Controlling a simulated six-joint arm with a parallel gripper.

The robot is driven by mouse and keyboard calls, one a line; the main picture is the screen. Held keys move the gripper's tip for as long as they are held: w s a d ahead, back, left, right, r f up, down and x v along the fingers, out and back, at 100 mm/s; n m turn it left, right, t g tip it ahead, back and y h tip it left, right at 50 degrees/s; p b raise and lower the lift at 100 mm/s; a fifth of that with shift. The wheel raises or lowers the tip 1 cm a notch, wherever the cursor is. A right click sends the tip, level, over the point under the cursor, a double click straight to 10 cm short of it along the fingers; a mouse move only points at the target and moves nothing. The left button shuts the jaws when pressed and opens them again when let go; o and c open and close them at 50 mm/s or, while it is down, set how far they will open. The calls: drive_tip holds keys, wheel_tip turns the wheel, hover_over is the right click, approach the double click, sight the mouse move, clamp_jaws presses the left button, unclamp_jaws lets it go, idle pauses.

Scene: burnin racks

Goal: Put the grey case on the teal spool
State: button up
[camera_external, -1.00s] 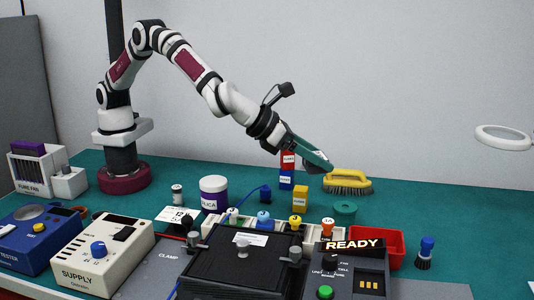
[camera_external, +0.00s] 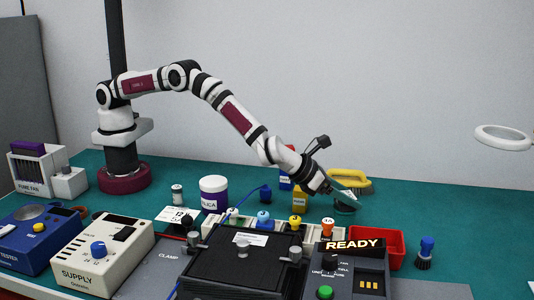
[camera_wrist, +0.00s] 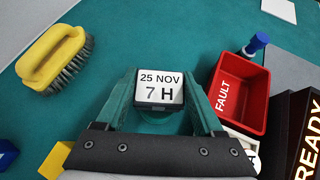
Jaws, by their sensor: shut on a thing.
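The grey case (camera_wrist: 159,88) has a white label reading "25 NOV 7 H" and sits between the two teal fingers of my gripper (camera_wrist: 160,96) in the wrist view. My gripper is shut on it. I cannot tell whether case and spool touch.
A red FAULT bin (camera_wrist: 239,93) stands to the right in the wrist view. A yellow brush (camera_wrist: 54,58) lies to the left. A yellow block (camera_external: 300,197) is left of my gripper, and the READY panel (camera_external: 352,245) stands in front. Green mat is free behind.

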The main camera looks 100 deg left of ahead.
drive_tip(key=o, duration=1.4)
